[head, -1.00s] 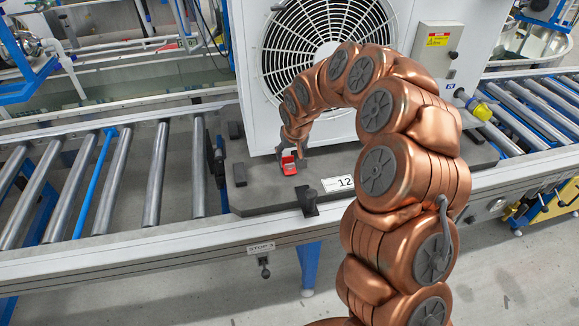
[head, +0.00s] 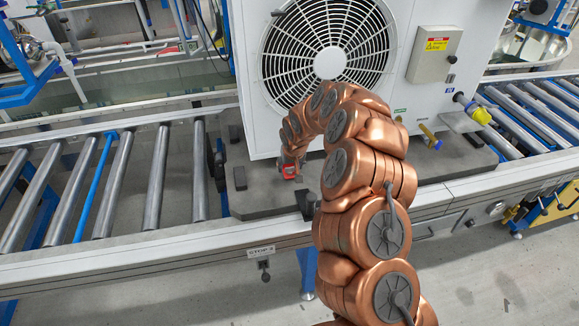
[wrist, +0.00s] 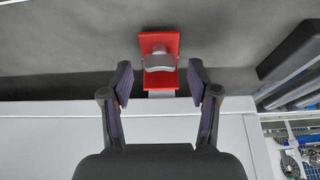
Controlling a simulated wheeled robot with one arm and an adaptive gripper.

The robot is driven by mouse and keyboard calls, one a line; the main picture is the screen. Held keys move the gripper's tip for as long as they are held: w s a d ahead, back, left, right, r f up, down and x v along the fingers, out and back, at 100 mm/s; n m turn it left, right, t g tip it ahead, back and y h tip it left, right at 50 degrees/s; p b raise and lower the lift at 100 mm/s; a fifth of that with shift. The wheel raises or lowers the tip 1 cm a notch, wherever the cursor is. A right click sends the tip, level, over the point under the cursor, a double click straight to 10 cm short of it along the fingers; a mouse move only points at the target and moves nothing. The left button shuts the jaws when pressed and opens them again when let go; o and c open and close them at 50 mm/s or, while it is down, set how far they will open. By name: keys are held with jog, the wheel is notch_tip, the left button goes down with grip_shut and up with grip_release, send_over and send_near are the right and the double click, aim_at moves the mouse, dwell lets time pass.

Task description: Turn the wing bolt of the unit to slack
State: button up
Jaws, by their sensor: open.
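The unit (head: 250,100) is a white box with a round fan grille, standing on a dark grey pallet (head: 250,203). The wing bolt (wrist: 159,62) is a grey winged knob on a red plate (wrist: 160,42) at the unit's foot. In the head view the red plate (head: 289,173) shows only in part below my arm's end. My gripper (wrist: 160,74) is open and empty in the wrist view, one finger to each side of the bolt and slightly short of it. I see no contact. In the head view my arm hides the fingers.
The pallet sits on a roller conveyor (head: 155,180) with a light front rail (head: 150,248). A black post (head: 306,203) stands at the pallet's front edge, close to my arm. A dark block (wrist: 295,48) lies right in the wrist view.

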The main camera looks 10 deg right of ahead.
jog(key=shift+w+f, duration=0.25)
jog(key=shift+f, duration=0.45)
grip_shut()
